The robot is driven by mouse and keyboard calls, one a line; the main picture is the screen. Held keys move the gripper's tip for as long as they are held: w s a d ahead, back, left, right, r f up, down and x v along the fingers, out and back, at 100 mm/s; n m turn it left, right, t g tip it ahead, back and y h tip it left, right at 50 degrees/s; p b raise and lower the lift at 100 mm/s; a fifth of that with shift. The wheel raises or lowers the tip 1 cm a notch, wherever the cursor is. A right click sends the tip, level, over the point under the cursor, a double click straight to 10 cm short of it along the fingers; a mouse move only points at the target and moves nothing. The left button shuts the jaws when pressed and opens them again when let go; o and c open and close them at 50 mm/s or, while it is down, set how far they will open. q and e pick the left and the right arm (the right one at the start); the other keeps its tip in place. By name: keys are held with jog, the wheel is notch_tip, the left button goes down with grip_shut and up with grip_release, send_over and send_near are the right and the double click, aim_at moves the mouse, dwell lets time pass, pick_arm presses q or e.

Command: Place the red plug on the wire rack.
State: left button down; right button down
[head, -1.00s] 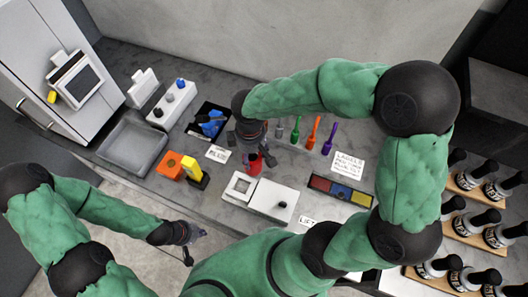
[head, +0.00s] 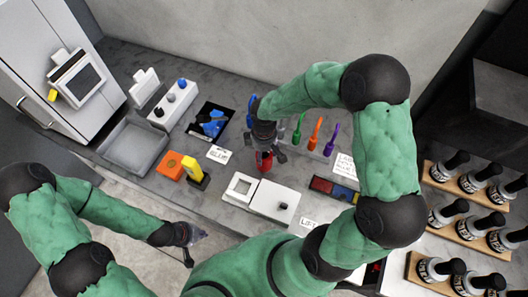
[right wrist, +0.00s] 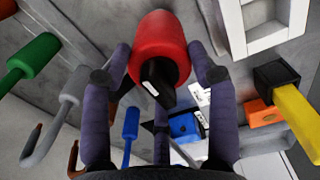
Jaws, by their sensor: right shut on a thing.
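The red plug (head: 264,163) is a red cylinder with a black end. It is in my right gripper (head: 267,155), above the middle of the bench. In the right wrist view, the red plug (right wrist: 159,50) sits between the fingers of my right gripper (right wrist: 158,68), with its black end toward the palm. My left gripper (head: 194,248) hangs empty off the bench's front edge, its fingers apart. I cannot clearly pick out a wire rack; a low grey strip (head: 316,154) with coloured upright handles stands behind and right of the right gripper.
A white box with a square frame (head: 273,200) lies just in front of the plug. Orange (head: 170,165) and yellow-black (head: 194,170) blocks, a grey tray (head: 133,147) and a black tray with blue parts (head: 209,123) are to the left. A coloured sectioned tray (head: 334,190) is right.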

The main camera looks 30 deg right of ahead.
jog(key=shift+r, duration=0.1)
jog(key=shift+c, duration=1.7)
grip_release()
jog(key=shift+f, duration=0.2)
jog(key=shift+r, duration=0.55)
notch_tip(320, 180, up, 11)
jog(key=p, duration=0.1)
jog(key=shift+r, duration=0.15)
